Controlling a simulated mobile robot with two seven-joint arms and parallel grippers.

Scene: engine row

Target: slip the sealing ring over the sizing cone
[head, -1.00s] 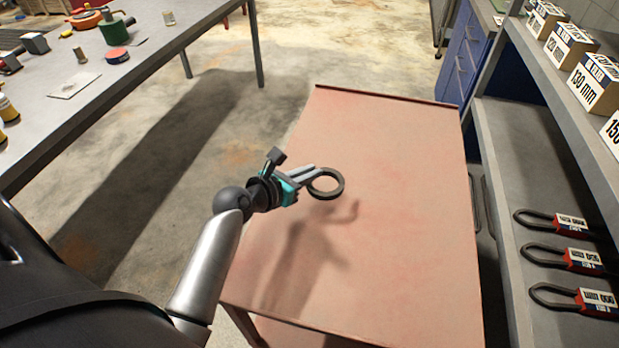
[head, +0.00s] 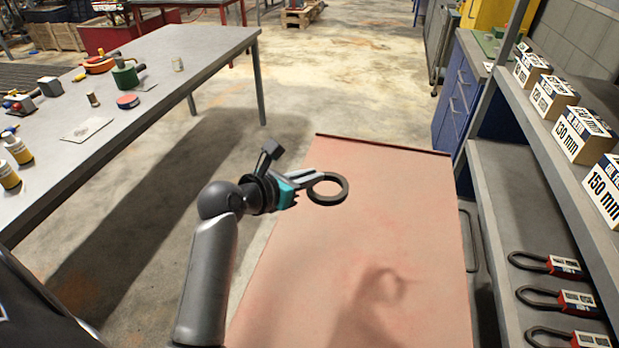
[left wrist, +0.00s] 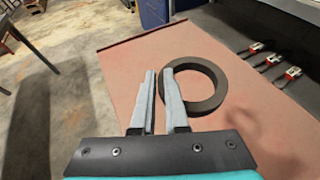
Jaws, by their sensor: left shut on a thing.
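The sealing ring (head: 328,201) is a dark flat ring. My left gripper (head: 310,179) is shut on its rim and holds it above the red-topped surface, where its shadow falls apart from it. In the left wrist view the ring (left wrist: 220,87) shows beside the right-hand one of the grey fingers (left wrist: 161,85). The contact itself is partly hidden by the finger. I cannot make out a sizing cone in either view. My right gripper is not in view.
The red top (head: 400,240) is bare, with a raised far edge. A grey table (head: 190,60) at left carries a green object (head: 125,75), bottles (head: 17,149) and small parts. A grey shelf (head: 505,200) at right holds labelled boxes (head: 583,134) and red-handled loops (head: 563,264). Floor lies open beyond.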

